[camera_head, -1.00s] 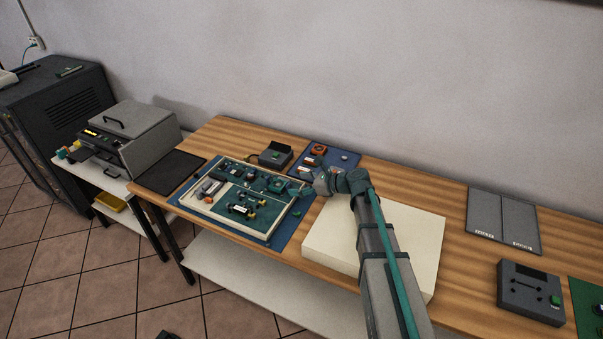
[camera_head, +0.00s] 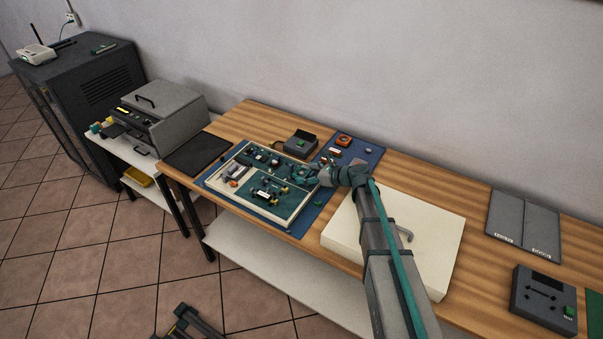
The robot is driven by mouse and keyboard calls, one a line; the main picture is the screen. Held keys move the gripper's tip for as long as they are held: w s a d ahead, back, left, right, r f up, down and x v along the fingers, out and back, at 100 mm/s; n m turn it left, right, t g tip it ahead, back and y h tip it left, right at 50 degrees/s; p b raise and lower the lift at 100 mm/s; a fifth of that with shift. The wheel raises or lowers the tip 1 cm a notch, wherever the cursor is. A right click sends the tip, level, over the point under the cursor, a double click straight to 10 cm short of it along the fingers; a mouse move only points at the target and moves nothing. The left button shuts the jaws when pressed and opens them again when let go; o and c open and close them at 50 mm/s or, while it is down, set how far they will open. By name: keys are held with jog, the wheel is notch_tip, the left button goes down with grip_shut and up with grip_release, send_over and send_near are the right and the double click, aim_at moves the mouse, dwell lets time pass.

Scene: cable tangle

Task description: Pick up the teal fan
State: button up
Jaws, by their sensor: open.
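A shallow cream-rimmed tray (camera_head: 247,217) lies on the table and holds several small dark, teal and grey parts on a teal base. I cannot tell which of the small teal shapes is the teal fan; they are too small, and my gripper may cover part of it. My gripper (camera_head: 309,175) is open, at the tray's right back corner. At this size I cannot see whether it touches anything. A small green piece (camera_head: 318,204) lies on the blue mat (camera_head: 301,227) just right of the tray.
A cream box (camera_head: 436,262) with a grey handle stands right of the tray, under my arm. A dark grey device (camera_head: 296,144) and a blue mat with orange parts (camera_head: 365,157) lie behind. A black pad (camera_head: 198,154) lies left. Bare wood (camera_head: 232,122) shows at the back left.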

jog(key=shift+w+a+f, duration=0.25)
jog(key=shift+w+a, duration=0.05)
jog(key=shift+a, duration=0.25)
jog(key=c, duration=1.2)
jog(key=shift+r, duration=0.1)
jog(key=shift+c, duration=0.2)
